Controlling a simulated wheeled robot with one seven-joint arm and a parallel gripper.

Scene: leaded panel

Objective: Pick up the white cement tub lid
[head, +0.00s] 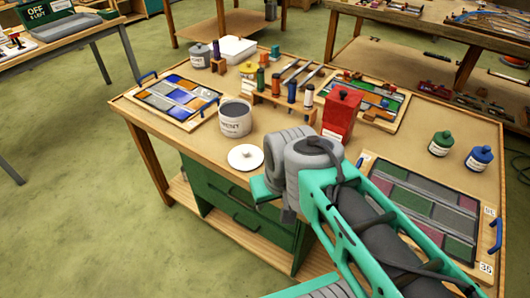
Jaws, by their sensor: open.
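The white cement tub lid (246,158), a round disc with a small knob on top, lies flat near the front edge of the workbench. The white cement tub (235,121) stands open just behind it, with grey contents. My gripper (264,189) is just right of and nearer than the lid in the picture, apart from it. Its jaws are open and hold nothing that I can see; my wrist hides part of them.
A leaded panel (179,97) lies left of the tub, another (430,206) at right. A red canister (341,115) and a wooden rack (285,105) with several bottles stand behind. Green (440,144) and blue (479,158) bottles stand at right.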

